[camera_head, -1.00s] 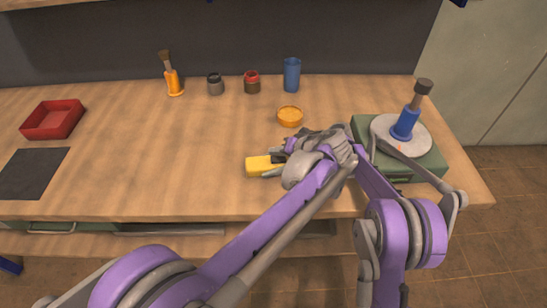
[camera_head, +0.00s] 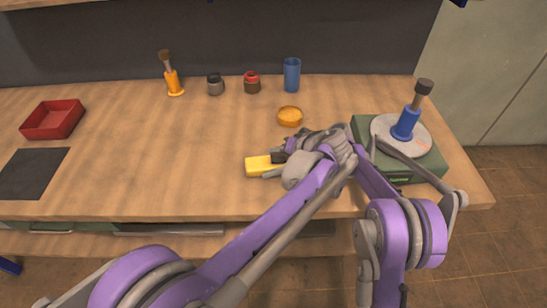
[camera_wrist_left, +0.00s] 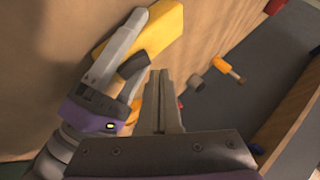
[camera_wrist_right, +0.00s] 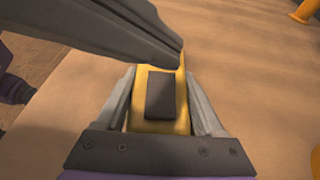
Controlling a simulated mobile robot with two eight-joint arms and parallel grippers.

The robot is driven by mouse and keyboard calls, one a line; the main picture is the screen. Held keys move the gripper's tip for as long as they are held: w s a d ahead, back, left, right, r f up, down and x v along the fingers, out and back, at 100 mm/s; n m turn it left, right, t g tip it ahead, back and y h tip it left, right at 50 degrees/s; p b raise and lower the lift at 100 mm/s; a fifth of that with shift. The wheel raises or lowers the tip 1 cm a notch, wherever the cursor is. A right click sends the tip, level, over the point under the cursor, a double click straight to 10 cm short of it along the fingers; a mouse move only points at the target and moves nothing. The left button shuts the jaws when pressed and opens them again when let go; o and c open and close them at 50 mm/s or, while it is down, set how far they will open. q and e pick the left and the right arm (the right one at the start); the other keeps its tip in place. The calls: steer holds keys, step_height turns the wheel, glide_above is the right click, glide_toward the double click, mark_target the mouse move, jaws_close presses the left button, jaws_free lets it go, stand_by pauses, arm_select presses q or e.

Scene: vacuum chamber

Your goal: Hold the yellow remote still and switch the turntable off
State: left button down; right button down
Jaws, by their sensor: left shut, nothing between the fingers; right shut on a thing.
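The yellow remote (camera_head: 258,166) lies on the wooden bench, with a dark pad on its top face (camera_wrist_right: 160,95). My right gripper (camera_wrist_right: 162,84) is shut on the remote, one finger on each side. My left gripper (camera_wrist_left: 163,76) is shut and empty; its fingertips are close to the remote, over its far end in the right wrist view. Whether they touch it I cannot tell. The turntable (camera_head: 436,161) is a green box with a round grey platter (camera_head: 385,128); a blue-handled brush (camera_head: 405,124) stands on the platter. My arms partly hide the remote and the box.
An orange dish (camera_head: 290,116), blue cup (camera_head: 292,75), red-lidded jar (camera_head: 252,84), grey jar (camera_head: 215,85) and orange brush (camera_head: 173,82) stand behind. A red tray (camera_head: 53,119) and dark mat (camera_head: 32,174) lie left. The bench's left middle is clear.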

mark_target(279, 161)
arm_select(q)
steer(key=shift+f, duration=0.1)
stand_by(0.7)
steer(key=shift+f, duration=0.3)
steer(key=shift+a+f, duration=0.1)
steer(key=shift+f, duration=0.25)
stand_by(0.6)
steer(key=shift+r, duration=0.15)
steer(key=shift+r, duration=0.6)
steer(key=shift+d+r, duration=0.2)
steer(key=shift+r, duration=1.05)
steer(key=shift+d+r, duration=0.2)
steer(key=shift+r, duration=1.05)
